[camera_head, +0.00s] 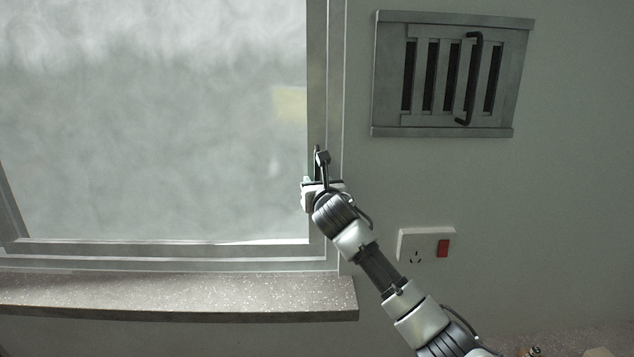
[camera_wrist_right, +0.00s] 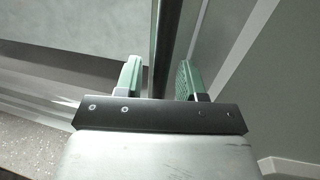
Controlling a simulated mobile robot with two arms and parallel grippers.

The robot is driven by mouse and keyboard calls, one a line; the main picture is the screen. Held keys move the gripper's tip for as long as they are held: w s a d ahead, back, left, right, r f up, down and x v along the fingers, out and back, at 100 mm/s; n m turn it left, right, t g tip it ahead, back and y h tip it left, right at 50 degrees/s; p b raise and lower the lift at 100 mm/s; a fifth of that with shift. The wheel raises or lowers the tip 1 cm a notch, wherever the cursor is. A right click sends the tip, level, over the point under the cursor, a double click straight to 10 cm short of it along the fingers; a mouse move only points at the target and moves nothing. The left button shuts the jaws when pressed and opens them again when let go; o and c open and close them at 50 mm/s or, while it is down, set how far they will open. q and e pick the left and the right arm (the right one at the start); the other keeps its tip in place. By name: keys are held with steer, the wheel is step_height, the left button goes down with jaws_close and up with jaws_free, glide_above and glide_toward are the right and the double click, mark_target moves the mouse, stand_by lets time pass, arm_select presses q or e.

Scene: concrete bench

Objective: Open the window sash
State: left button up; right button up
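The window sash (camera_head: 318,70) has a grey frame around a cloudy pane and looks closed in the head view. A dark upright handle (camera_head: 322,157) is on its right-hand frame member. My right gripper (camera_head: 321,184) is at this handle, reaching up from the lower right. In the right wrist view, the gripper's two green fingers (camera_wrist_right: 158,78) stand apart on either side of the dark handle bar (camera_wrist_right: 162,45). A gap shows between the left finger and the bar; contact on the right side is hard to tell. My left gripper is in neither view.
A speckled stone sill (camera_head: 180,296) juts out below the window. A slatted vent panel (camera_head: 424,75) with a black handle is on the wall at the upper right. A white socket with a red switch (camera_head: 415,245) is beside my right arm.

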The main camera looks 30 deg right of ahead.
jaws_close()
stand_by(0.3)
